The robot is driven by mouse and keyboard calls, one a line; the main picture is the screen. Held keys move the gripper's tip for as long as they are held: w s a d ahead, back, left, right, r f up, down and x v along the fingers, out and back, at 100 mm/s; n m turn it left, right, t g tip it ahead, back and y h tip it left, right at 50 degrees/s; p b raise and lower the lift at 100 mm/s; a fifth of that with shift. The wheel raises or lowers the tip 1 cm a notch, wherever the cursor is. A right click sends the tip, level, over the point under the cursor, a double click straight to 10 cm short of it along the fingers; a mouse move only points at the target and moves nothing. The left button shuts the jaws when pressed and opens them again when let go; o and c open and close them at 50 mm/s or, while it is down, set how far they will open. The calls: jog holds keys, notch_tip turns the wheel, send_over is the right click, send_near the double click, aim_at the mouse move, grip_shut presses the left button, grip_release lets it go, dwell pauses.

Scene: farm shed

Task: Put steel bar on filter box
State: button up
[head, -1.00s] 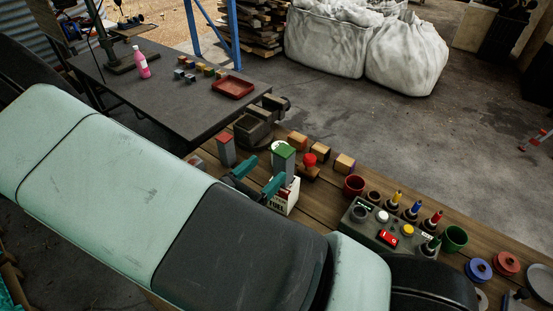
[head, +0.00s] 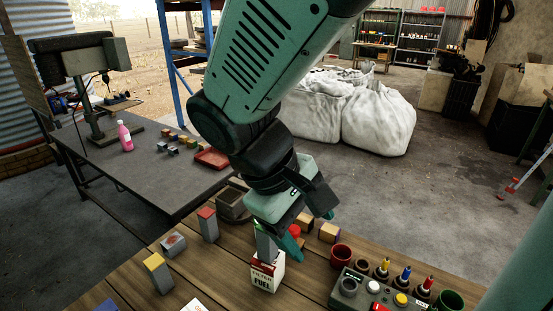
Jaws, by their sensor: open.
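The filter box (head: 267,275), a small white and red carton marked FUEL, stands upright on the wooden bench. My gripper (head: 311,232) is open, with teal fingers spread. I cannot tell whether a finger touches the bar.
A red-topped grey bar (head: 208,226) and a yellow-topped one (head: 158,273) stand to the left. Wooden blocks (head: 329,232), a red cup (head: 341,256) and a control box (head: 365,290) stand to the right. A dark table (head: 150,175) lies behind.

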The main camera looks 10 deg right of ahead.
jog(key=s+r+m+t+y, duration=0.4)
jog(key=r+m+t+y, duration=0.1)
jog(key=r, duration=0.5)
jog(key=shift+s+a+m+t, duration=0.3)
jog(key=shift+a+m, duration=0.05)
jog(key=shift+m, duration=0.35)
